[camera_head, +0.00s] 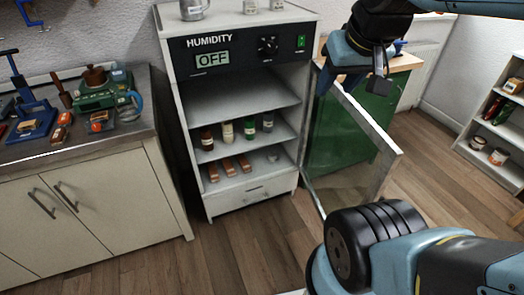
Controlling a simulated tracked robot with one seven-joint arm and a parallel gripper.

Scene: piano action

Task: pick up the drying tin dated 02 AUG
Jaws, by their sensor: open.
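No date reading 02 AUG is legible, so I cannot tell which thing is the drying tin. Two small pale containers with labels, a left one (250,6) and a right one (277,4), stand on top of the humidity cabinet (240,20), cut by the top edge of the view. Two short round containers, a left one (478,143) and a right one (498,157), sit on the low shelf of the white rack at far right. My gripper (354,78) is open and appears empty, right of the cabinet's display panel, pointing down.
The cabinet's glass door (352,145) stands open to the right, below my gripper. Bottles (227,132) and brown blocks (227,167) fill its lower shelves; the upper shelf (240,98) is bare. A metal jug (193,9) stands on top. A cluttered workbench (60,160) is left.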

